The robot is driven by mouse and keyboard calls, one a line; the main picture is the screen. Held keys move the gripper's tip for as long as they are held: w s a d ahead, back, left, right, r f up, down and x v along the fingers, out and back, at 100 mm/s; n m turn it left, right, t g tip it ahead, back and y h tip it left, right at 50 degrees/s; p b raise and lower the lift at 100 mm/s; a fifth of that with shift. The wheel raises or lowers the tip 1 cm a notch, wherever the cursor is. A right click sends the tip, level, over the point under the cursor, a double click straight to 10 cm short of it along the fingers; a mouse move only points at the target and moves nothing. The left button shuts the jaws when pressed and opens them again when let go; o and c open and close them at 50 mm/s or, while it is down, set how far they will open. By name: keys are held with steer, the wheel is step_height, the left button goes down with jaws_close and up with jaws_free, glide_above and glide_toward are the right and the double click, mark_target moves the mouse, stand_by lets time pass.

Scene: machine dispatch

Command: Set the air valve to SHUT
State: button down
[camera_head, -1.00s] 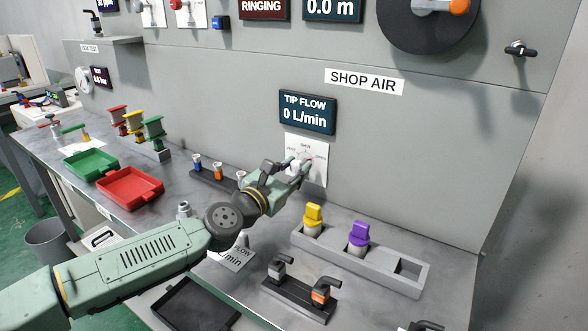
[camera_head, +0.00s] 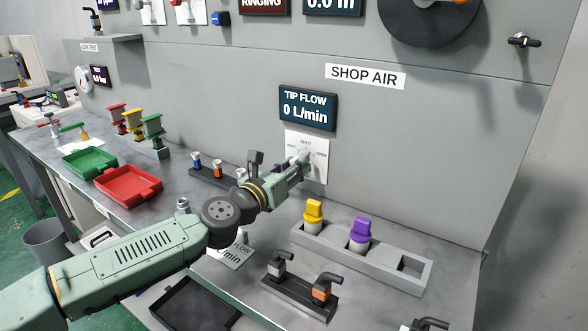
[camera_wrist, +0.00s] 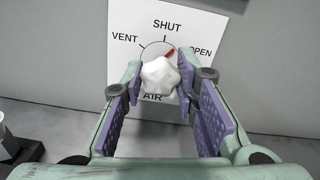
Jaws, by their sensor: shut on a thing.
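The air valve is a white lobed knob (camera_wrist: 162,80) on a white plate (camera_wrist: 205,40) in the wrist view. The plate is lettered VENT at left, SHUT at top and OPEN at right. A red pointer mark (camera_wrist: 169,53) shows above the knob, directed up and right, between SHUT and OPEN. My gripper (camera_wrist: 163,72) has a purple-padded finger on each side of the knob and is shut on it. In the head view the plate (camera_head: 320,146) is on the wall under the TIP FLOW display (camera_head: 307,108), which reads 0 L/min; my gripper (camera_head: 302,161) hides most of the knob.
A grey holder (camera_head: 405,282) with a yellow piece (camera_head: 314,211) and a purple piece (camera_head: 360,231) stands right of my arm. A black rack (camera_head: 300,290) with angled fittings is nearer. Green (camera_head: 90,163) and red trays (camera_head: 129,186) lie at left.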

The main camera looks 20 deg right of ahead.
steer(key=n, duration=0.6)
steer(key=shift+n, duration=0.4)
stand_by(0.4)
steer(key=c, duration=1.2)
jaws_free()
steer(key=shift+c, duration=0.2)
steer(key=shift+a, duration=0.1)
steer(key=v, duration=1.2)
